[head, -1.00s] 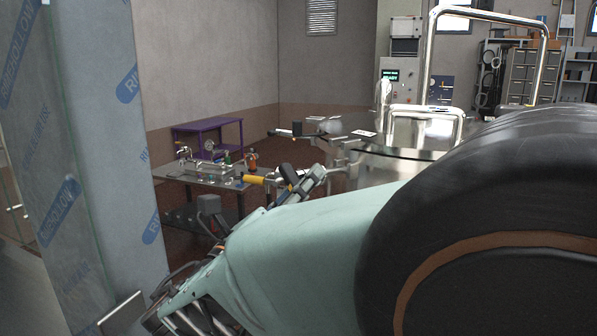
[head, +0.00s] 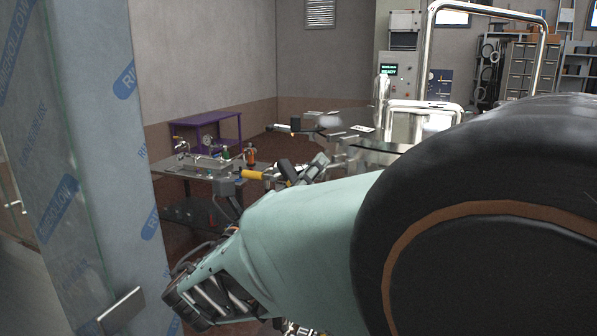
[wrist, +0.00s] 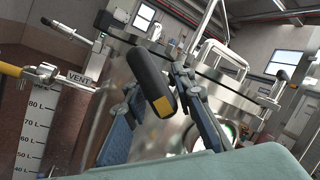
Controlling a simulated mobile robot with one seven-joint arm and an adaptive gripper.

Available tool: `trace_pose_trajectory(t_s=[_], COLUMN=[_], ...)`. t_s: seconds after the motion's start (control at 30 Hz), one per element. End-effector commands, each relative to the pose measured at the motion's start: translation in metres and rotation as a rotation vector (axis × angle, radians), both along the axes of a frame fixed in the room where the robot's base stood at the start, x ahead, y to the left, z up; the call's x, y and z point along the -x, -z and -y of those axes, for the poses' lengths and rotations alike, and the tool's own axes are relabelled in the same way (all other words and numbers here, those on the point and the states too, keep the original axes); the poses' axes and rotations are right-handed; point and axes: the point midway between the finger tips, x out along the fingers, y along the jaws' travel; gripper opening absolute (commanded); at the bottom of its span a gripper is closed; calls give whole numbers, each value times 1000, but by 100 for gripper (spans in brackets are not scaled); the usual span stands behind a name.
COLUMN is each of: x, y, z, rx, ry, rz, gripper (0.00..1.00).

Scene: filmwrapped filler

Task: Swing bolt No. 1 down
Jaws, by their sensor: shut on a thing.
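The vessel (head: 375,148) with its round metal lid stands in the middle of the head view. In the wrist view a thick black grip (wrist: 148,78) with a yellow-orange patch, apparently the handle of bolt No. 1, slants between the fingers of my gripper (wrist: 156,88). My gripper is shut on it, at the vessel's near left side. No number on it is legible. In the head view my gripper (head: 305,175) is small beside the same black grip (head: 287,170). The bolt's lower end and pivot are hidden behind the fingers and my arm.
A yellow-handled valve (wrist: 12,69) and a VENT label (wrist: 78,78) are close on the left. Another black-gripped bolt (wrist: 278,84) stands on the rim at right. A steel bench (head: 175,167) and purple table (head: 205,120) stand behind. A film-wrapped panel (head: 85,150) is near left.

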Motion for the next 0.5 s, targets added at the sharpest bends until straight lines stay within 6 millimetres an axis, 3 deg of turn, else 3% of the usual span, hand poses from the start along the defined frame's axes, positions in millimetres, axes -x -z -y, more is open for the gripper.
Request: trace_pose_trajectory(t_s=[0.5], x=[-1], y=[-12], z=[1], rx=[-58], ry=[0], rz=[-45], gripper=[0])
